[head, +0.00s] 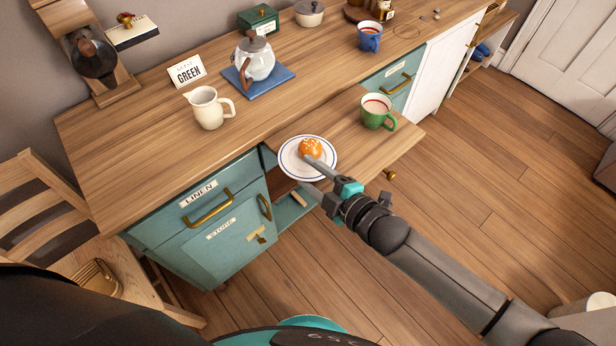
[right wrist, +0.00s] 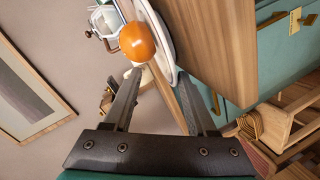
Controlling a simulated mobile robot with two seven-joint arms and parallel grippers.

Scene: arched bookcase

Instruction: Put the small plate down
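The small plate (head: 290,167) is white with a blue rim line. A round orange bun (head: 310,148) sits on it. My right gripper (head: 312,172) has one finger above the plate's near rim, beside the bun, and the other below it. In the right wrist view the rim of the plate (right wrist: 166,42) lies between the two fingertips (right wrist: 160,76), with the bun (right wrist: 137,41) on the left finger's side. The plate looks nearly level at the left end of the wooden pull-out board (head: 345,150); its height above the board is unclear. My left gripper is out of view.
A green mug (head: 376,112) stands on the board, right of the plate. A chair (head: 110,255) stands at left.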

